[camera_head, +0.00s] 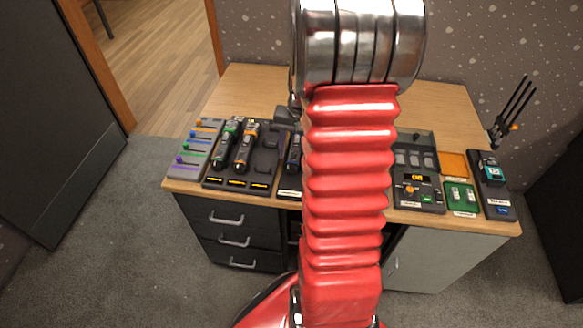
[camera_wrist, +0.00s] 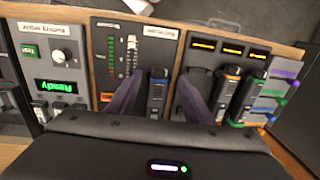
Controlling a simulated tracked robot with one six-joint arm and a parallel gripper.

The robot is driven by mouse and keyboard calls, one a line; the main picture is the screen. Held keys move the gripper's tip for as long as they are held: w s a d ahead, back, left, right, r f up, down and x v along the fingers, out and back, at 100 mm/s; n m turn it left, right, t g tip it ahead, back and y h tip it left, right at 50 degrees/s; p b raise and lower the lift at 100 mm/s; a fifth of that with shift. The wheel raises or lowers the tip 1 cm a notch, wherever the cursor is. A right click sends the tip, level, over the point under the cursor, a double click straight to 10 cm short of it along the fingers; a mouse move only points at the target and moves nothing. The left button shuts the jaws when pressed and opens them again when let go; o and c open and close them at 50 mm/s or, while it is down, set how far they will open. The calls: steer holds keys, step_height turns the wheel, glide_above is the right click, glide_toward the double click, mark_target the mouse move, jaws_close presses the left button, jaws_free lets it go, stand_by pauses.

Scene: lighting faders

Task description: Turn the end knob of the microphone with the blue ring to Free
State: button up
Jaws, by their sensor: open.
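A dark microphone (camera_wrist: 157,92) lies in the receiver unit in the wrist view, with a bluish band near its upper end in the picture. It partly shows left of my arm in the head view (camera_head: 294,152). My gripper (camera_wrist: 160,80) is open, with one dark finger on either side of this microphone; I cannot tell whether they touch it. The knob's setting and any Free marking are not readable. Two other microphones, one with a green ring (camera_head: 228,140) and one with an orange ring (camera_head: 246,146), lie in the charging rack (camera_head: 268,163).
Colored faders (camera_head: 195,150) are at the desk's left end. A battery tester (camera_wrist: 62,62) reading "Ready" stands beside the receiver (camera_wrist: 112,50). A green tray (camera_head: 462,197) and a dark unit with antennas (camera_head: 492,185) are at the right. The desk (camera_head: 245,90) is bare behind the rack.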

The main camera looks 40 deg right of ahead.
mark_target(290, 167)
steer(key=f, duration=0.7)
steer(key=shift+w+a+f, duration=0.2)
steer(key=shift+w, duration=0.1)
steer(key=shift+c, duration=0.2)
steer(key=c, duration=1)
steer(key=shift+c, duration=0.2)
steer(key=shift+a+g, duration=0.15)
steer(key=shift+g, duration=0.25)
steer(key=shift+w+h, duration=0.1)
steer(key=shift+h, duration=0.2)
steer(key=shift+w+a+g+h, duration=0.15)
steer(key=shift+w+g+h, duration=0.05)
steer(key=shift+g+h, duration=1.05)
